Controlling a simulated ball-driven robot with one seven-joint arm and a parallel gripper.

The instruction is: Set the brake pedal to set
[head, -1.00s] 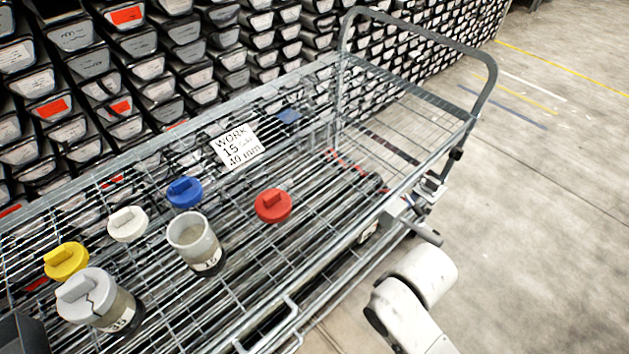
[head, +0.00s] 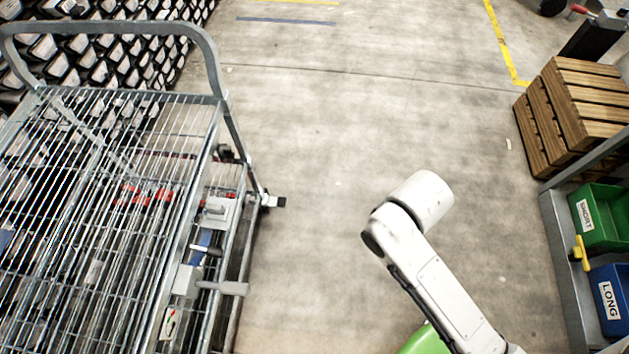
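The wire-mesh cart (head: 221,130) stands at the left of the head view, with its handle at the far end. A grey lever (head: 228,288) sticks out to the right from the cart's near side. It looks like the brake pedal, but I cannot tell its setting. Below it is a small white plate (head: 171,322) with red and green marks, too small to read. A smaller dark-tipped part (head: 272,201) juts out farther along the same side. My white arm shows at the lower middle, apart from the cart. My gripper is not in view.
Open concrete floor (head: 330,130) lies between the cart and the right side. Stacked wooden crates (head: 575,110) stand at the right. Below them, a grey rack holds a green SHORT bin (head: 612,225) and a blue LONG bin (head: 618,285). Core trays fill the upper left.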

